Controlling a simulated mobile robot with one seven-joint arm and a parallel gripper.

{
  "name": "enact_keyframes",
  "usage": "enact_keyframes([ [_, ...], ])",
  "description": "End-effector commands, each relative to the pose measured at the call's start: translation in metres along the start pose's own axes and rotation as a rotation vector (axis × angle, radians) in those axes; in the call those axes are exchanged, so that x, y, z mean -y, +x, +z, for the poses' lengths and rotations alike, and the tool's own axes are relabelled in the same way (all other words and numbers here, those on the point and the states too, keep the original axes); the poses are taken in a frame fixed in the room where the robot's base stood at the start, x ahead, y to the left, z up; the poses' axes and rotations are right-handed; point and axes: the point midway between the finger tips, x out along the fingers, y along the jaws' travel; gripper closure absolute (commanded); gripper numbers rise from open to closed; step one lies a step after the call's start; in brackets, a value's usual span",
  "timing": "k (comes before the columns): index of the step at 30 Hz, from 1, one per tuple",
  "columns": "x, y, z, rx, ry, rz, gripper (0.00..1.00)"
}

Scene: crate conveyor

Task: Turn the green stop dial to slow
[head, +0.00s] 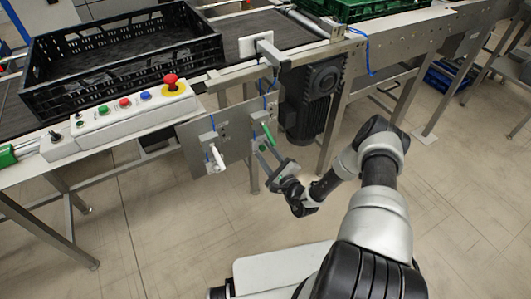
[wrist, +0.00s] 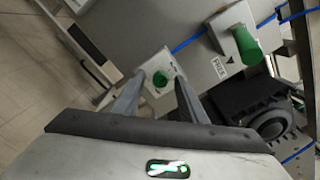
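In the wrist view a small round green dial (wrist: 160,79) sits on a pale box fixed to the grey panel (wrist: 205,65). My gripper (wrist: 160,82) is open, with one finger on each side of the dial in the picture. I cannot tell whether either finger touches it. A larger green handle (wrist: 240,45) is to the right, with a small label beside it that is hard to read. In the head view my gripper (head: 265,157) is at the right edge of the grey panel (head: 197,137), just below the green handle (head: 267,133). The dial is hard to make out there.
A white handle (head: 216,158) stands out from the panel, left of my gripper. A button box (head: 120,118) with a red emergency button (head: 171,81) is on the conveyor's edge, before a black crate (head: 38,78). A dark motor (head: 315,95) hangs behind. Open floor lies below.

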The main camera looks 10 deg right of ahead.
Motion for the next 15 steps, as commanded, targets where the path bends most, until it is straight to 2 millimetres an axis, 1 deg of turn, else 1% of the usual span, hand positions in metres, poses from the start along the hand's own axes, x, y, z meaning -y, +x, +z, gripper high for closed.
enact_keyframes([
  [8,0.001,-0.001,0.001,0.002,0.001,-0.001,0.62],
  [11,0.001,-0.009,0.001,0.002,0.002,-0.001,0.62],
  [14,0.001,-0.025,0.001,-0.001,0.002,0.0,0.62],
  [15,0.002,-0.034,0.001,-0.001,0.002,-0.001,0.62],
])
